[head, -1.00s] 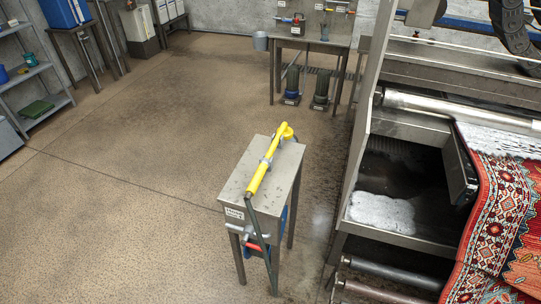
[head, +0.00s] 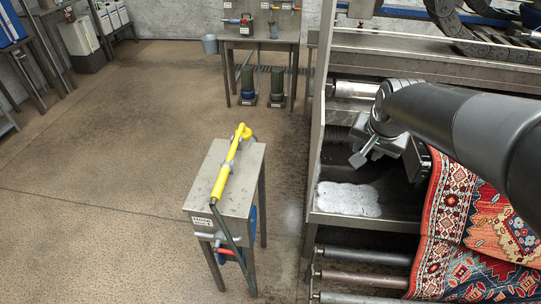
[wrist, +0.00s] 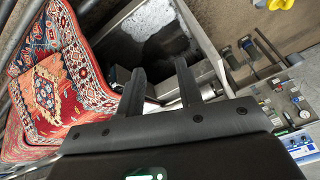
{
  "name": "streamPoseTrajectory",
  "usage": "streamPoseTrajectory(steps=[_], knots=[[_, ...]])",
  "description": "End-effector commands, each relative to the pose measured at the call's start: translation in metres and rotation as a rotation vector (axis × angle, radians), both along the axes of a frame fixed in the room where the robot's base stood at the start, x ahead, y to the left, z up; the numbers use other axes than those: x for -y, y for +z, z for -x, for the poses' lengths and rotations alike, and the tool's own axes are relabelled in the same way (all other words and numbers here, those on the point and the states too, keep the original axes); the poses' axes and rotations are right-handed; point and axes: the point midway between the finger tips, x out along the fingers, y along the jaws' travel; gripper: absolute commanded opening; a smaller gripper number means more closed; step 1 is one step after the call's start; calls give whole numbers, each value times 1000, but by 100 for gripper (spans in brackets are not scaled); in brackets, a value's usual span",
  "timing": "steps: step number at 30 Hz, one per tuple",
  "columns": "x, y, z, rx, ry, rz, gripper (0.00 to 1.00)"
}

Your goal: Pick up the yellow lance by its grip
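The yellow lance (head: 228,168) lies along the top of a small steel stand (head: 207,183) left of centre in the head view. Its bent yellow end is at the far side, and a dark hose runs down from its near end. A bit of yellow (wrist: 281,4), perhaps part of the lance, shows at the top right of the wrist view. My gripper (head: 366,151) is in front of the scrubber at the right, well apart from the lance. In the wrist view its two fingers (wrist: 160,92) stand apart with nothing between them.
The scrubber's steel trough holds white foam (head: 348,198). A red patterned rug (head: 445,220) hangs at the right, under my arm. Steel rollers (head: 362,257) stick out low in front. A steel bench (head: 262,38) stands at the back. The floor left of the stand is clear.

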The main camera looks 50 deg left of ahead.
Motion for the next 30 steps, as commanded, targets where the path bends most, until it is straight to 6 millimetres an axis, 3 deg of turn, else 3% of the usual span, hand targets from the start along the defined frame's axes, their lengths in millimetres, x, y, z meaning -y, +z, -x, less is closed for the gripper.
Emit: streamPoseTrajectory(steps=[1, 3, 9, 15, 18, 21, 30], knots=[[-33, -13, 13, -8, 34, 3, 33], [-73, -29, 32, -15, 70, 0, 33], [-182, -80, 107, -32, 173, -5, 33], [-259, -133, 194, -45, 262, -9, 33], [-280, -151, 226, -49, 290, -11, 33], [-290, -162, 244, -51, 305, -13, 33], [-308, -197, 246, -53, 309, -12, 33]])
